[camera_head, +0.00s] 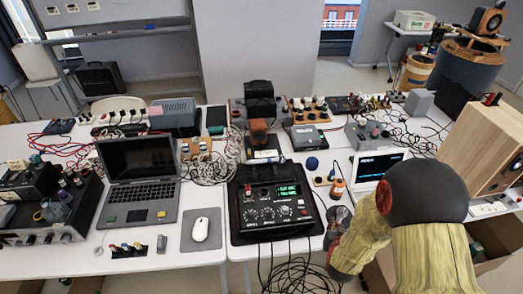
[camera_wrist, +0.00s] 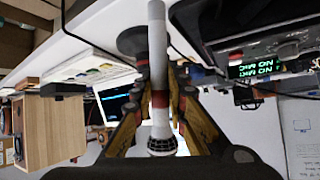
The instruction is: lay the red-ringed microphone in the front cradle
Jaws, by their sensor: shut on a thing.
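The microphone (camera_wrist: 158,55) shows in the wrist view as a pale grey stick with a red ring (camera_wrist: 160,99) and a dark mesh head (camera_wrist: 161,145) at the lower end. My gripper (camera_wrist: 160,82) is shut on it, with a finger on each side of the body. The microphone hangs beside the white table edge in this view. In the head view my gripper (camera_head: 338,226) is at the table's front edge, right of the black mixer, partly hidden by my arm; I cannot make out the microphone there. I cannot clearly identify the front cradle in either view.
The black mixer (camera_head: 272,212) with a green display stands left of my gripper; the wrist view shows "NO MIC" on its display (camera_wrist: 253,68). Cables (camera_head: 300,275) hang in front.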

